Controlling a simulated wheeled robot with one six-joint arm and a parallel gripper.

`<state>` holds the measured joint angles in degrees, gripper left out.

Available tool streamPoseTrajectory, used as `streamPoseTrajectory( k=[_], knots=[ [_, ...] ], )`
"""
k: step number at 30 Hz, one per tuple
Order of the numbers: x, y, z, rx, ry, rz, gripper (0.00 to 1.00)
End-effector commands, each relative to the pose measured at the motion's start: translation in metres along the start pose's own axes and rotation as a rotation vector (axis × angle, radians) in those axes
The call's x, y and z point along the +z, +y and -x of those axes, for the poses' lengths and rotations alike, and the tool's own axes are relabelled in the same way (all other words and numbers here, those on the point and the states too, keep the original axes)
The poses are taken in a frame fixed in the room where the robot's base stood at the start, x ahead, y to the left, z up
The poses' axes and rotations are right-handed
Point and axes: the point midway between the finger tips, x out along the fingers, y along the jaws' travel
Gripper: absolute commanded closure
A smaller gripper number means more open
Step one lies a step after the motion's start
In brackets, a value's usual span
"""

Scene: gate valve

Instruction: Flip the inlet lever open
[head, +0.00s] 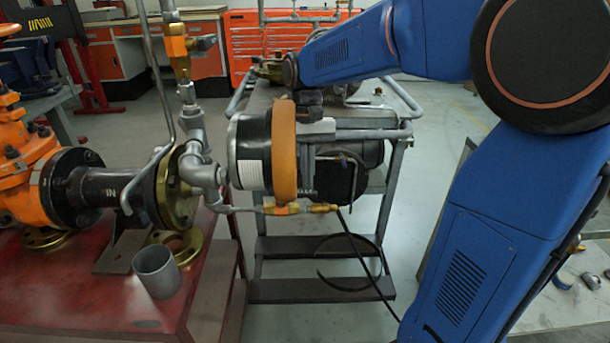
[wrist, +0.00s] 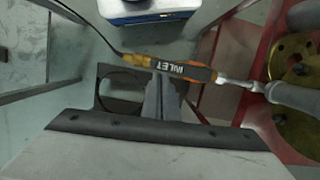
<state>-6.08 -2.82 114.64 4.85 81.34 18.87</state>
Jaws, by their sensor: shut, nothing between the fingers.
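The inlet lever (wrist: 190,71) is an orange bar with a black label reading INLET in the wrist view. It lies roughly in line with the steel pipe (wrist: 242,84) to its right, with brass fittings (wrist: 133,61) at its left. In the head view the orange and brass fitting (head: 285,209) sits low on the pipe, under my wrist. My gripper (wrist: 163,88) is shut and empty. Its fingertips overlap the lower edge of the lever in the wrist view. I cannot tell whether they touch it. In the head view my arm largely hides the fingers.
An orange gate valve (head: 22,165) and brass flange (head: 176,188) stand on the red bench (head: 90,290) at left. A metal cup (head: 157,271) stands near its edge. A grey cart (head: 322,290) is behind my wrist. A black hose (head: 368,258) hangs from the fittings.

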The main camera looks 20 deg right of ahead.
Motion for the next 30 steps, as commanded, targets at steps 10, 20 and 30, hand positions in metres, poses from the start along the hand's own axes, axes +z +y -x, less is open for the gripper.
streamPoseTrajectory(
  k=[10, 20, 30],
  knots=[
    [0.000, 0.000, -0.001, 0.001, -0.002, 0.001, 1.00],
    [-0.009, -0.006, 0.002, 0.001, -0.002, 0.002, 1.00],
    [-0.017, -0.009, 0.004, 0.001, -0.002, 0.001, 1.00]
  ],
)
